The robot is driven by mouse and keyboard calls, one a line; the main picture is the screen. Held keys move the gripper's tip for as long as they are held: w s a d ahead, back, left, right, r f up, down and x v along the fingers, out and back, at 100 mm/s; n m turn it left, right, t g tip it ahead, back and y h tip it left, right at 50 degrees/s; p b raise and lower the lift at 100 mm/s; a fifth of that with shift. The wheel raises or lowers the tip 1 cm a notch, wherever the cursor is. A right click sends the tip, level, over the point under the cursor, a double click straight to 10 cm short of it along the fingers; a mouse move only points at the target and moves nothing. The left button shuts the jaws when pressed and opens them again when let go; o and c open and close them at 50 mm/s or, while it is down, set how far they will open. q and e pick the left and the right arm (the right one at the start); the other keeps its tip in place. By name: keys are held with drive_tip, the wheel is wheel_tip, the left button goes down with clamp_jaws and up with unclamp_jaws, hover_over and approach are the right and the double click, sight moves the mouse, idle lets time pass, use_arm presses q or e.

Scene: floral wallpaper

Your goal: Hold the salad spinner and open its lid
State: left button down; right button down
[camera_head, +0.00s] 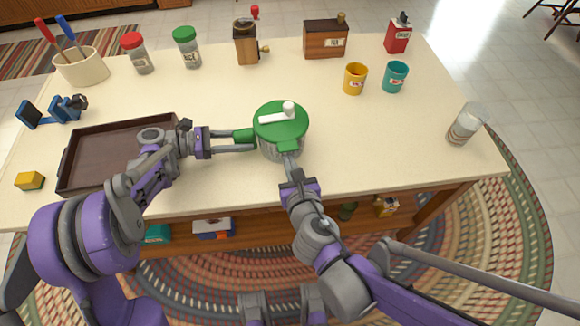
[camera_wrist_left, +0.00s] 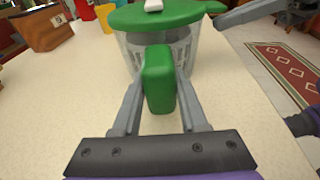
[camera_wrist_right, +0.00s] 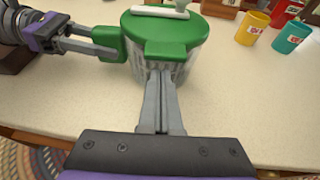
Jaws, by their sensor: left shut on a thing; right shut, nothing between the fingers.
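The salad spinner is a clear bowl (camera_wrist_right: 188,68) with a green lid (camera_head: 280,119) that has a white crank on top. It stands upright near the table's front edge, and the lid sits on the bowl. My left gripper (camera_head: 249,142) is shut on the green side handle (camera_wrist_left: 159,80) of the spinner, at its left. My right gripper (camera_head: 288,158) is shut and empty at the front of the spinner. Its fingertips are just below the lid's green front tab (camera_wrist_right: 165,51). I cannot tell whether they touch the tab.
A brown tray (camera_head: 85,182) lies left, under my left arm. A yellow cup (camera_head: 355,79), a teal cup (camera_head: 395,77) and a glass jar (camera_head: 465,125) stand right. A wooden grinder (camera_head: 246,45) and tea box (camera_head: 326,40) stand behind.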

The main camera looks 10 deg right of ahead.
drive_tip(key=shift+r, duration=0.35)
drive_tip(key=shift+r, duration=0.1)
